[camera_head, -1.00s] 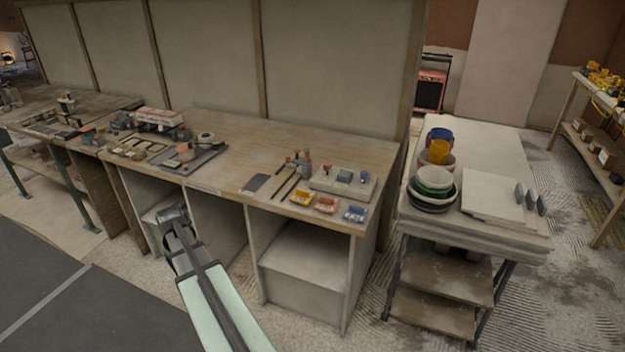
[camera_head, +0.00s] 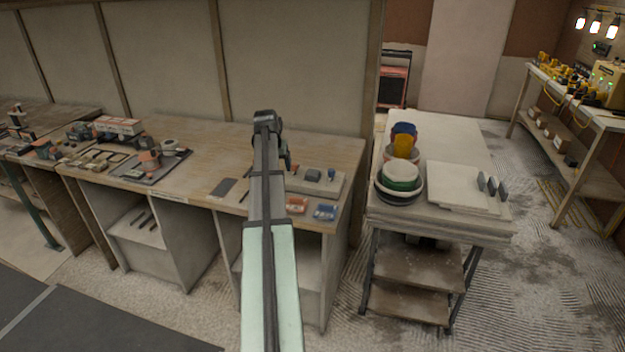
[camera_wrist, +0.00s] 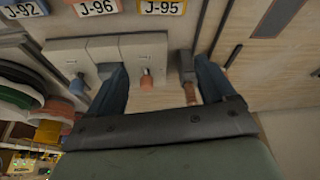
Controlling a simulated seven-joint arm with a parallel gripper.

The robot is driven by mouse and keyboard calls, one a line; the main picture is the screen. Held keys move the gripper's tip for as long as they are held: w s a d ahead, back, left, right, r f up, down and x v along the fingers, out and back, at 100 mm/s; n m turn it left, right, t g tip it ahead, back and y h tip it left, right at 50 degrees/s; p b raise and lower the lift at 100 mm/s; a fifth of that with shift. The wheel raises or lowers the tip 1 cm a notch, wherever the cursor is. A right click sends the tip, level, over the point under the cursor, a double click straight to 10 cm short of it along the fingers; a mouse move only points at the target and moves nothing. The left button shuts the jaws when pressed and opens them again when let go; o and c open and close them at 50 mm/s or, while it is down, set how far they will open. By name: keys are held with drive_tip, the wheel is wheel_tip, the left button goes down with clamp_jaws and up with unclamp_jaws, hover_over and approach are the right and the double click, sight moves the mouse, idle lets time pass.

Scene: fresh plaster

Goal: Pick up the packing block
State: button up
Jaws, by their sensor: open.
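My gripper (camera_head: 283,158) is over the right part of the workbench, mostly hidden behind my arm in the head view. In the wrist view it is open (camera_wrist: 159,68), its two dark blue fingers apart. A small dark grey block (camera_head: 312,175), which may be the packing block, sits on a pale three-part base (camera_head: 330,186). In the wrist view the base (camera_wrist: 144,48) is at upper left, and the left finger covers part of its middle. An orange-tipped peg (camera_wrist: 146,79) on the base and a dark grey tool (camera_wrist: 187,68) appear between the fingers. Nothing is visibly held.
Stacked bowls (camera_head: 400,178) and pale slabs (camera_head: 458,186) are on the cart to the right.

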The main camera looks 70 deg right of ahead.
drive_tip(key=m, duration=0.2)
approach(312, 172)
wheel_tip(312, 172, up, 4)
drive_tip(key=w+a, duration=0.1)
drive_tip(key=a, duration=0.1)
drive_tip(key=shift+g, duration=0.3)
drive_tip(key=x, duration=1.3)
drive_tip(key=shift+s+d, duration=0.3)
drive_tip(key=shift+s, duration=0.05)
drive_tip(key=c, duration=1.1)
